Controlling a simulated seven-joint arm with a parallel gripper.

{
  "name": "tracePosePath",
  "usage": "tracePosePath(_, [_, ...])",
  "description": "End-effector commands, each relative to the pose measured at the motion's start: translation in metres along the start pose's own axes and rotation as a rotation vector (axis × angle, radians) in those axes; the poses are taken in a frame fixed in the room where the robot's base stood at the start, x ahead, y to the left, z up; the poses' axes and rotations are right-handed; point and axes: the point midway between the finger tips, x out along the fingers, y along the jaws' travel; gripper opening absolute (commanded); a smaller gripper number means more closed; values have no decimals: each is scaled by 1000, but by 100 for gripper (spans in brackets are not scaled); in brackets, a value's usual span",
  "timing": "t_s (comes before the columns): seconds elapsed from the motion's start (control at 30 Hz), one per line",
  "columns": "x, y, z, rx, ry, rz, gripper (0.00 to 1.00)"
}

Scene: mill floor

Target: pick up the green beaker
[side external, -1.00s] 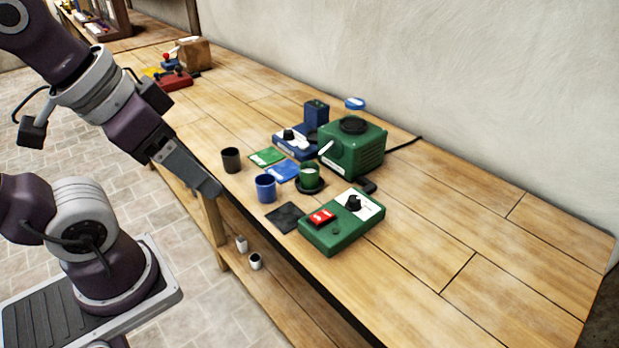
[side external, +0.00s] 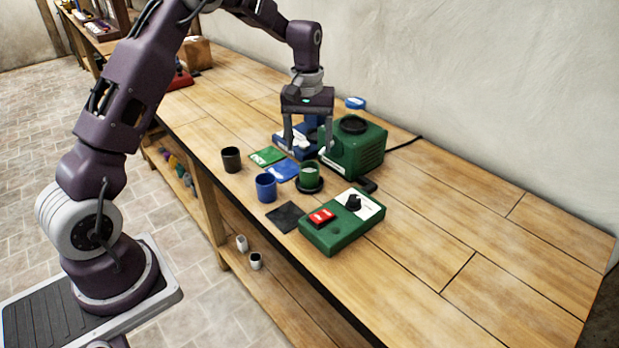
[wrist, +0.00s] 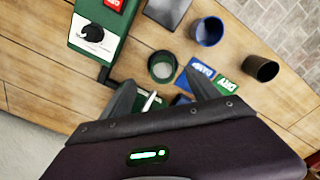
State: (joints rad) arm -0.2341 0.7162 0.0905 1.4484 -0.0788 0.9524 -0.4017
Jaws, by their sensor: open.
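The green beaker (side external: 309,174) stands upright on a dark round base beside the green machine. It also shows in the wrist view (wrist: 162,67), seen from above, with something pale inside. My gripper (side external: 307,150) points down over the bench behind the beaker, its two fingers spread apart with nothing seen between them. In the wrist view its fingertips (wrist: 160,88) lie to either side below the beaker, apart from it. Some of the blue device behind is hidden by my fingers.
A blue beaker (side external: 266,187) and a dark beaker (side external: 231,160) stand to the left. The green machine (side external: 368,150) stands close to my gripper's right finger. A green control box (side external: 343,230) is in front. Green (side external: 268,156) and blue (side external: 283,171) cards lie flat. The bench's right part is clear.

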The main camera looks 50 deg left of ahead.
Motion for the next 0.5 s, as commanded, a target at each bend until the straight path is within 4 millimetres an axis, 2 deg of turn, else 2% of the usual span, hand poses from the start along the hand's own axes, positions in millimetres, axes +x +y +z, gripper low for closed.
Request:
tracePosePath(0.03, [15,-1,-7,-20,-13,-10,70])
tracePosePath(0.1, [28,-2,-12,-37,-22,-16,70])
tracePosePath(0.27, [50,-3,-13,-42,-25,-19,70])
tracePosePath(0.5, [92,-2,-17,-40,-25,-18,70])
